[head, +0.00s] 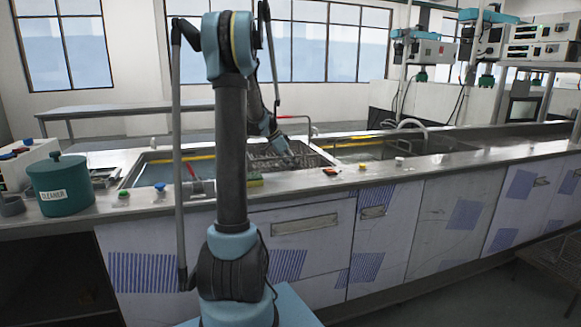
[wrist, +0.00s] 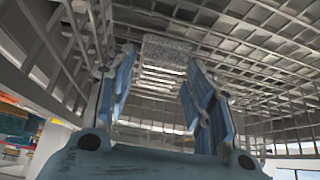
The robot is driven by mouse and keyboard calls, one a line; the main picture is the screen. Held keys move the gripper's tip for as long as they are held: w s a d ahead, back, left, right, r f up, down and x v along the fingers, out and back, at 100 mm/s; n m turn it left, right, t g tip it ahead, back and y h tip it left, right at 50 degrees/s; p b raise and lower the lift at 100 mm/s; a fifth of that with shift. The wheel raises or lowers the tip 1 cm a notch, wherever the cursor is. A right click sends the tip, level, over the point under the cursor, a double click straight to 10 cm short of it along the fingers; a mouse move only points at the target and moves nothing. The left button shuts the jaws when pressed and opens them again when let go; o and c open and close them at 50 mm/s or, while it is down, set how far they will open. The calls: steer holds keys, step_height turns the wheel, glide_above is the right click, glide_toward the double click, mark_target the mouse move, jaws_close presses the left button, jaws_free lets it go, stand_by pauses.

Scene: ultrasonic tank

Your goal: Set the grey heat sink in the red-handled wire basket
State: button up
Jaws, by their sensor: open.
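The wire basket (head: 312,154) sits in the tank behind the counter edge, partly hidden by my arm. A reddish handle bar (head: 292,117) rises beside it. In the wrist view the basket's wire mesh (wrist: 265,50) surrounds my gripper on several sides. A grey, finely textured block that looks like the heat sink (wrist: 167,46) lies on the mesh floor, beyond my fingertips. My gripper (wrist: 160,62) is open, its two blue fingers apart with nothing held between them. In the head view my gripper (head: 283,150) reaches down at the basket, its fingertips hard to make out.
A teal cleaner pot (head: 62,187) stands at the counter's left end. Small green (head: 123,195) and red-orange (head: 330,171) items lie along the front edge. Another basin (head: 380,150) with a hose lies to the right. The counter at right is mostly clear.

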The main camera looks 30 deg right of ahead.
steer(key=v, duration=1.2)
steer(key=shift+s, duration=0.15)
